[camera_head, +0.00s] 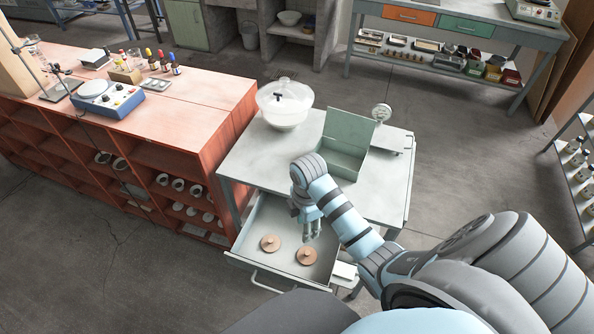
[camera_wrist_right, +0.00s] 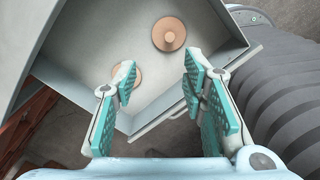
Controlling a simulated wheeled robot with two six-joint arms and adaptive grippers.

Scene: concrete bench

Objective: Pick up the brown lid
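Two round brown lids with small knobs lie apart in the open grey drawer (camera_head: 285,275): a left lid (camera_head: 270,243) and a right lid (camera_head: 307,256). My right gripper (camera_head: 311,229) is above the drawer, near the right lid in the picture. In the right wrist view its teal-padded fingers (camera_wrist_right: 158,78) are spread with nothing between them. That view shows one lid fully (camera_wrist_right: 169,34) beyond the fingertips and another lid (camera_wrist_right: 134,77) partly hidden behind the left finger. My left gripper does not show.
On the grey table (camera_head: 258,160) above the drawer stand a clear lidded bowl (camera_head: 285,105), an open green box (camera_head: 342,155) and a small scale (camera_head: 382,115). A red-brown shelf bench (camera_head: 180,105) stands close on the left. The drawer floor around the lids is bare.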

